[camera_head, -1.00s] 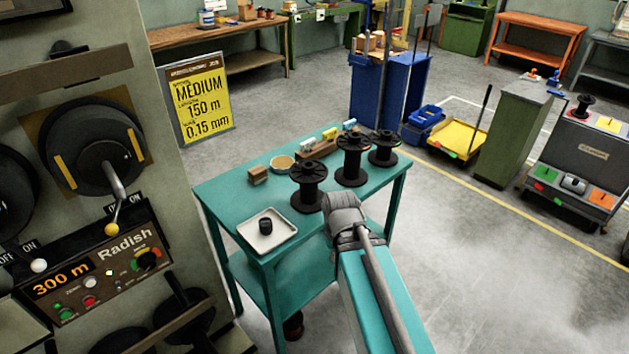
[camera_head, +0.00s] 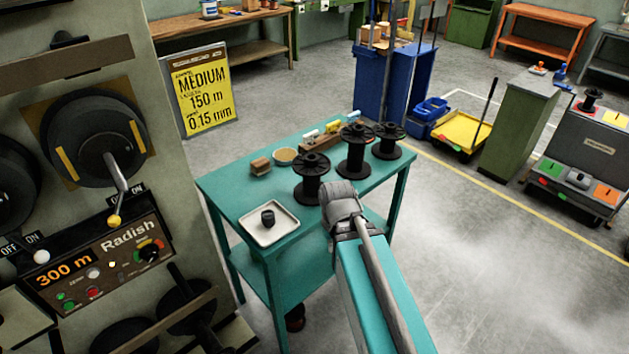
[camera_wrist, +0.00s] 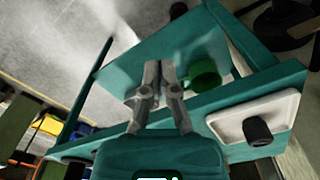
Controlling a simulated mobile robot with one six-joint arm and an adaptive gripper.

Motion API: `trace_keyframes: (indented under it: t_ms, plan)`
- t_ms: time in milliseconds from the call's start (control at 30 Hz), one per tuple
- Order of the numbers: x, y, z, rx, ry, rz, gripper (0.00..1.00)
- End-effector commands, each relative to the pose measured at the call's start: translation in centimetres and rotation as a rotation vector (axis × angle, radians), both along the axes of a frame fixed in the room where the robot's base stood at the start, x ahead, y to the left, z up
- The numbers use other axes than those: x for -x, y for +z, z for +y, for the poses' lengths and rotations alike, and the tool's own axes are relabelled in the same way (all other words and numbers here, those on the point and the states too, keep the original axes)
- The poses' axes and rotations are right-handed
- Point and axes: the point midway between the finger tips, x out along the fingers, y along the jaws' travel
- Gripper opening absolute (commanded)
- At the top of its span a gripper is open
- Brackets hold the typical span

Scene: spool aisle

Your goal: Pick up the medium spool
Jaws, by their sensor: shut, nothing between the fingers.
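Three black spools stand upright on the teal table in the head view: a near one (camera_head: 312,180), a middle one (camera_head: 355,152) and a far one (camera_head: 388,142). None has a readable size mark, so I cannot tell for sure which is medium. A yellow sign (camera_head: 203,95) reads MEDIUM, 150 m, 0.15 mm. My arm's end is in front of the near spool and hides my fingers in the head view. In the wrist view my gripper (camera_wrist: 160,72) is shut and empty, seen against the teal table; no whole spool is clear there.
A white tray (camera_head: 268,236) with a black cylinder (camera_head: 267,217) sits at the table's near left. A wooden block (camera_head: 260,166) and round dish (camera_head: 286,155) stand behind. The Radish control panel (camera_head: 100,265) is at left. Open floor (camera_head: 500,270) lies right.

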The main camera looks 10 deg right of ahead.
Motion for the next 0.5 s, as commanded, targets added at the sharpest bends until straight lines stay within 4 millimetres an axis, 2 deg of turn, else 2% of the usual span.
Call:
trace_keyframes:
  t_ms: [100, 333, 500]
  plan:
    - [0.0, 0.0, 0.0, 0.0, 0.0, 0.0, 0.02]
    - [-0.7, 0.8, 0.0, 0.0, -0.023, 0.0, 0.45]
    - [-2.6, 2.8, 0.1, 0.0, -0.1, 0.0, 0.76]
